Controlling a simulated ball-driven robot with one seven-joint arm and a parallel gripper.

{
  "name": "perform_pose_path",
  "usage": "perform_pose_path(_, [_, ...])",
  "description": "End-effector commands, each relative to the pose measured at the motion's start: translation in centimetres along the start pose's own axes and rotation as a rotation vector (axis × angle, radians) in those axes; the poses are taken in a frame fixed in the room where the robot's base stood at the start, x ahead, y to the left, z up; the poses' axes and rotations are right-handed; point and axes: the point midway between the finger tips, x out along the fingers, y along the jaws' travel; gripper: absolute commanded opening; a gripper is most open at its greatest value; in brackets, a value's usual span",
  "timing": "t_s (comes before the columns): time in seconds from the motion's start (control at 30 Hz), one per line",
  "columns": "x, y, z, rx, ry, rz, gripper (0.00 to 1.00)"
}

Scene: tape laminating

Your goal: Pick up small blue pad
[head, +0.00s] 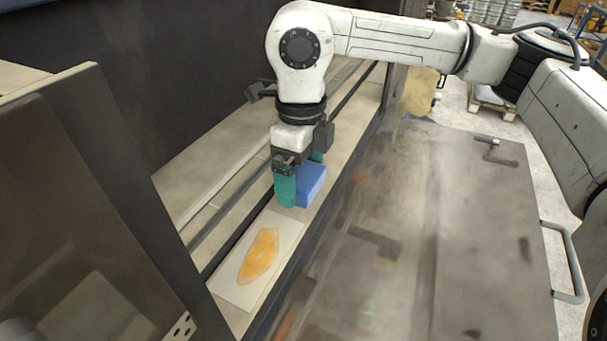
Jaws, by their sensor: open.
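The small blue pad (311,185) is a blue block on the beige ledge in the head view, just beyond a white sheet. My gripper (300,182) points down at the pad, with one green finger on its near left side and the other partly hidden behind it. The jaws are open around the pad. Whether a finger touches it cannot be told. The gripper covers part of the pad's left side.
A white sheet with an orange patch (258,256) lies on the ledge in front of the pad. A dark rail (228,218) runs along the ledge's left. A dark cabinet panel (90,220) stands at left. A grey metal table (430,230) is at right, mostly clear.

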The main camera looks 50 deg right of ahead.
Motion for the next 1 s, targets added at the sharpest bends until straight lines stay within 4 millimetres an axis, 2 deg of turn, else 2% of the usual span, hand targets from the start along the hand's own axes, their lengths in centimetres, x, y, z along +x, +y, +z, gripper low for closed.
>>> perform_pose_path(0.1, [0.71, 0.03, -0.01, 0.000, 0.000, 0.000, 1.00])
perform_pose_path(0.33, [0.83, 0.01, 0.00, 0.000, -0.001, 0.000, 0.99])
perform_pose_path(0.73, [0.80, 0.00, 0.00, 0.000, 0.000, 0.000, 0.61])
perform_pose_path(1.0, [0.71, -0.01, 0.00, 0.000, -0.001, 0.000, 0.60])
